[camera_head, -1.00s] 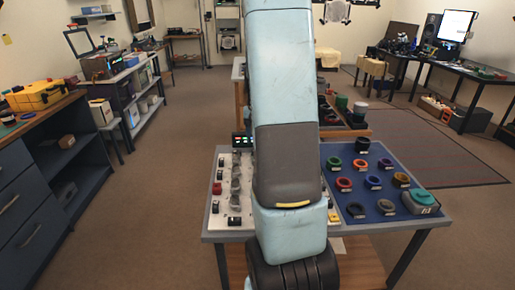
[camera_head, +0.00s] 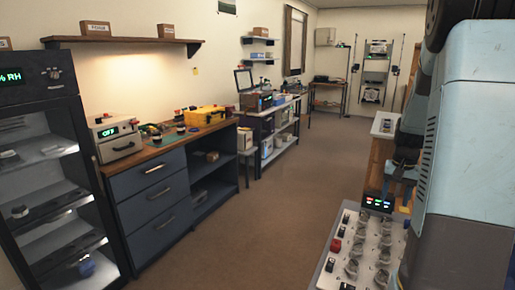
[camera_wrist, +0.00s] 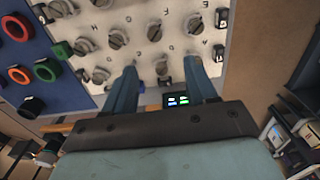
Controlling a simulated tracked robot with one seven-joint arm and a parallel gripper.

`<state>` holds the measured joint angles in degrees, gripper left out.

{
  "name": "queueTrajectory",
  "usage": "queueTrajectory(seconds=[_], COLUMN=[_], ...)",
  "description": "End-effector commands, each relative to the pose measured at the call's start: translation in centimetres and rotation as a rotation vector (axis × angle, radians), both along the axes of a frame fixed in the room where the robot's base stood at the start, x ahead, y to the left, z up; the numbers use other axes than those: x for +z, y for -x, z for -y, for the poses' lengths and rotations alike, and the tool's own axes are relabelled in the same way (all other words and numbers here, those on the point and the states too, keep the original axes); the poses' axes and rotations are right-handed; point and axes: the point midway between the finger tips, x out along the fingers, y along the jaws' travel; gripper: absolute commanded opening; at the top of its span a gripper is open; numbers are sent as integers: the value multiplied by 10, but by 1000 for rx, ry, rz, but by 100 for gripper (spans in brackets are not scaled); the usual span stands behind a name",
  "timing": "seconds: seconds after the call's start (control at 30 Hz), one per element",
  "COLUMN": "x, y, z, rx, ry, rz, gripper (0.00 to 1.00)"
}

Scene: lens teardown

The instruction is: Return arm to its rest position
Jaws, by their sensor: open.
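My gripper (camera_wrist: 165,82) shows in the wrist view with its two blue fingers apart and nothing between them. It is over the white panel (camera_wrist: 130,20), which carries several lettered grey knobs. A small display (camera_wrist: 177,100) with lit digits shows between the fingers, near the panel's edge.
A blue mat (camera_wrist: 55,95) with coloured rings lies beside the panel. In the head view, a dark glass-shelved cabinet (camera_head: 55,165) and a blue drawer bench (camera_head: 160,200) with a yellow case (camera_head: 205,116) stand at left. The brown floor (camera_head: 265,215) between is clear.

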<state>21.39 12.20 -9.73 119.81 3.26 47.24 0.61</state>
Motion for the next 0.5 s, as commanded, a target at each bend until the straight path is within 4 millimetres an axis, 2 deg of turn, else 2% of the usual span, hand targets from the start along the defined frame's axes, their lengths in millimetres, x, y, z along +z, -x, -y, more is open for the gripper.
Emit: queueTrajectory(seconds=[0.27, 0.5], x=[61, 105], y=[19, 50], z=[-65, -120], rx=[115, 222], ry=[23, 44], rz=[96, 178], gripper=[57, 57])
